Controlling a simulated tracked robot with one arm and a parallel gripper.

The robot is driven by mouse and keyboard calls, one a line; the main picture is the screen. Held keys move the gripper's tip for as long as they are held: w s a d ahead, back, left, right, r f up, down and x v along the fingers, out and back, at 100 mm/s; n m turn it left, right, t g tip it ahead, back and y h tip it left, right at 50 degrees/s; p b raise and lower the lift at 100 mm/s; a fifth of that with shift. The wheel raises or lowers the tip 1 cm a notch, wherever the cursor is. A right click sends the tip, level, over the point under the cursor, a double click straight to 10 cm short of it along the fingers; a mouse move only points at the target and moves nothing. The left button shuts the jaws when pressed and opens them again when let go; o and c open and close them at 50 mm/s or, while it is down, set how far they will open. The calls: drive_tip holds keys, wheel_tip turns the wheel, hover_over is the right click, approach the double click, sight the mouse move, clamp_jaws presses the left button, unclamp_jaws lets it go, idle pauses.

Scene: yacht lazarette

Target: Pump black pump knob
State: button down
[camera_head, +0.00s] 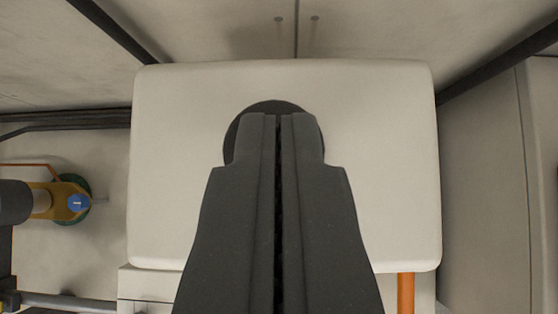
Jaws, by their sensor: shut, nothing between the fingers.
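A round black knob (274,106) sits on the face of a large off-white box (386,160) with rounded corners, in the middle of the view. My gripper (278,118) is in front of the knob, with its two dark fingers side by side and shut. The fingers hide most of the knob, so only its top and side edges show. I cannot tell whether the fingertips touch the knob.
A brass valve (66,201) with a blue centre and a dark pipe lies at the left. Black hoses (70,118) run behind the box. An orange pipe (405,292) is below it at the right. A pale panel (487,190) stands at the far right.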

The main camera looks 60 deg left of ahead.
drive_tip(key=shift+w+f, duration=0.1)
drive_tip(key=shift+f, duration=0.55)
drive_tip(key=shift+f+b, duration=0.9)
drive_tip(key=shift+f, duration=0.9)
wheel_tip(320, 180, up, 5)
drive_tip(key=shift+d+f, duration=0.15)
drive_tip(key=shift+f, duration=0.05)
drive_tip(key=b+v, duration=0.1)
drive_tip(key=v, duration=0.8)
drive_tip(key=shift+s+r, duration=0.2)
drive_tip(key=shift+s, duration=0.1)
